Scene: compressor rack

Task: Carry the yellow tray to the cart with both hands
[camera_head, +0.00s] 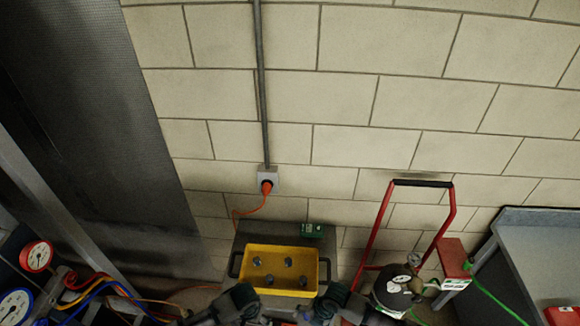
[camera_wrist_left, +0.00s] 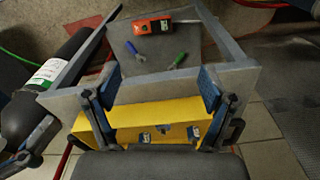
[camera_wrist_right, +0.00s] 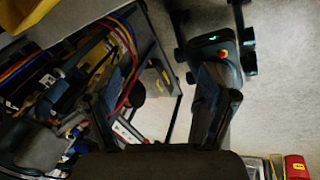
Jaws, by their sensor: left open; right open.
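The yellow tray (camera_head: 258,252) stands near the wall in the head view, with black handles at its left and right ends and several round metal parts inside. Its yellow side (camera_wrist_left: 160,113) also shows in the left wrist view, behind the fingers. My left gripper (camera_head: 238,300) is at the tray's near left corner, its fingers open (camera_wrist_left: 157,82) with no handle visible between them. My right gripper (camera_head: 335,300) is near the tray's front right corner. It is open and empty in the right wrist view (camera_wrist_right: 155,88). I cannot tell which thing is the cart.
A red hand truck (camera_head: 375,235) with a black cylinder (camera_head: 390,290) stands right of the tray. A grey bench (camera_head: 540,240) is at the far right. Gauges (camera_head: 36,256) and coloured hoses (camera_head: 95,285) are at the left. An orange plug (camera_head: 266,187) sits in the wall socket.

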